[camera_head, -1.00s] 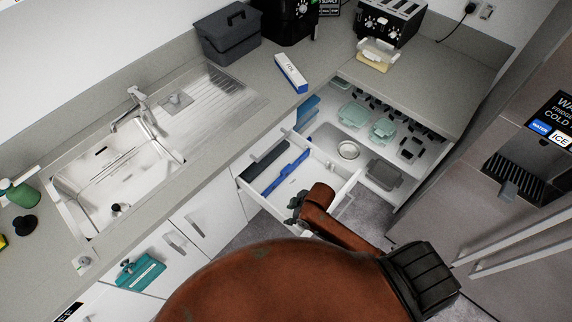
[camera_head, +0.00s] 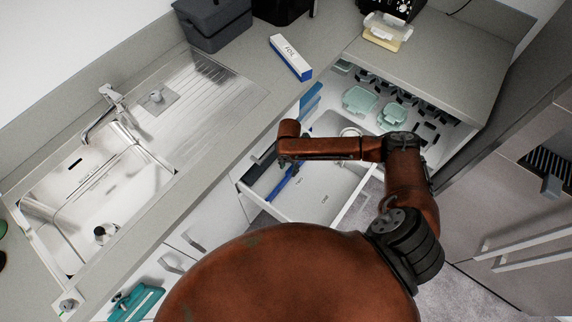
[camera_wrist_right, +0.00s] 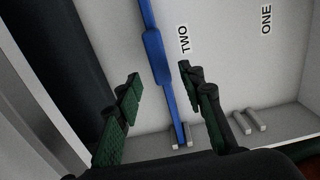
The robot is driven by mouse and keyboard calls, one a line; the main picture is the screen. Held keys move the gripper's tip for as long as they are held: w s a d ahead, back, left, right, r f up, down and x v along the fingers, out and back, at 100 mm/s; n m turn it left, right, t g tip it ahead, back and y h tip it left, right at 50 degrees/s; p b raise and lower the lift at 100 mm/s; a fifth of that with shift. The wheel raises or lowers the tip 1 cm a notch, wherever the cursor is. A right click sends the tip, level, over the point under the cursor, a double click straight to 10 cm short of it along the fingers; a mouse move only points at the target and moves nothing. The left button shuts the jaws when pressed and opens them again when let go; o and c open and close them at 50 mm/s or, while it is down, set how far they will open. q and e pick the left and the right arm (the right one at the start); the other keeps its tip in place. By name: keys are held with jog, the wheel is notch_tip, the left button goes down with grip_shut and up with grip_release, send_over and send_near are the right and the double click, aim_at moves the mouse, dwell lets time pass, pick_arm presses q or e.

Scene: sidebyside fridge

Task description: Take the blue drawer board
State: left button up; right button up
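The blue drawer board (camera_head: 284,184) is a long thin divider standing in the open white drawer (camera_head: 330,208). In the right wrist view the blue board (camera_wrist_right: 160,62) runs down between my fingers, its near end at small grey slots by the label TWO. My right gripper (camera_wrist_right: 158,78) is open, one green-padded finger on each side of the board, with gaps to it on both sides. In the head view my right arm reaches over the drawer and hides part of the board and most of the gripper. My left gripper is not in view.
A dark board or box (camera_wrist_right: 60,50) lies left of the gripper in the drawer. A second open drawer with teal containers (camera_head: 360,101) is behind. A foil box (camera_head: 290,57) lies on the counter above, and a sink (camera_head: 90,195) is at the left.

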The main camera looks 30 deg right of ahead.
aim_at(289, 171)
notch_tip(289, 171, down, 4)
jog(key=shift+s+d+f+b, duration=0.1)
jog(key=shift+b, duration=0.25)
jog(key=shift+f, duration=0.7)
jog(key=c, duration=0.5)
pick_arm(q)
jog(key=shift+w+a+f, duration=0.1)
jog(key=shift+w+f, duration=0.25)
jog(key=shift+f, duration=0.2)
pick_arm(e)
grip_shut()
